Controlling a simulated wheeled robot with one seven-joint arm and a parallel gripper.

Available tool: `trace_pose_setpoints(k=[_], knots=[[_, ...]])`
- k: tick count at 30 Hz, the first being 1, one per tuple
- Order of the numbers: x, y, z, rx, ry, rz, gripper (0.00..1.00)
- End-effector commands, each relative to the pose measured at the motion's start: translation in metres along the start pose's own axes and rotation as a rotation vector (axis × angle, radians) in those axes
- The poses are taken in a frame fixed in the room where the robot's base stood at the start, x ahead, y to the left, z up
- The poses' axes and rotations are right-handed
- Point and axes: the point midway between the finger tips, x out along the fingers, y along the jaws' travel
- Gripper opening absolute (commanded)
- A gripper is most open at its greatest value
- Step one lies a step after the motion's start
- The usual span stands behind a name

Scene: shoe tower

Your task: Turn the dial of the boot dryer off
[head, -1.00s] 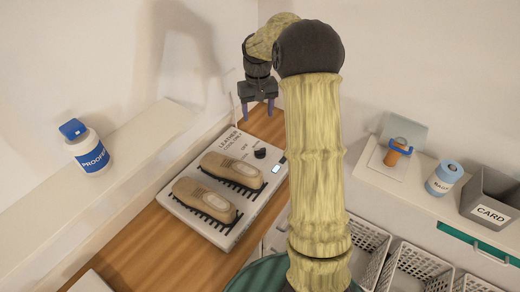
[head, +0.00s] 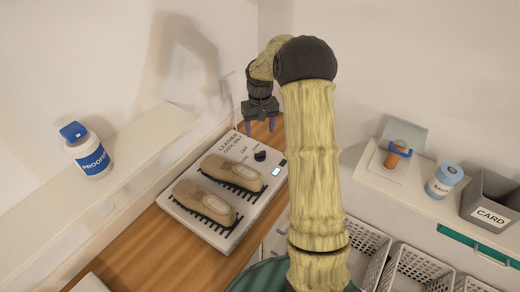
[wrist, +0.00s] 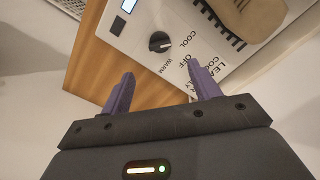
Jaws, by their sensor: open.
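The boot dryer (head: 185,212) is a white box on the wooden counter, with two tan shoes (head: 232,172) on its dark racks. Its black dial (head: 260,155) sits near the far right corner, beside a small lit display (head: 276,172). In the wrist view the dial (wrist: 160,41) has a light pointer mark, with the labels COOL, OFF and WARM around it; which label it points at is unclear. My gripper (head: 261,129) is open and empty, above the dryer's far edge. In the wrist view its purple fingers (wrist: 160,90) are apart and short of the dial, not touching it.
A white PROOFER bottle (head: 88,150) stands on the left ledge. White baskets (head: 415,272) sit below. Bare wood (head: 140,240) lies along the counter's front.

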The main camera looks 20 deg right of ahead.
Motion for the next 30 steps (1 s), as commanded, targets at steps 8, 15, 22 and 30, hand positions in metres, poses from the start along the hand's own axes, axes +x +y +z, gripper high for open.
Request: trace_pose_setpoints(k=[8, 15, 22, 30], knots=[[0.05, 0.0, 0.001, -0.001, -0.004, -0.001, 0.62], [0.09, 0.0, 0.001, -0.001, -0.003, -0.001, 0.62], [0.107, 0.0, 0.001, -0.001, 0.0, 0.0, 0.62], [0.107, 0.0, 0.0, -0.001, 0.0, 0.0, 0.56]])
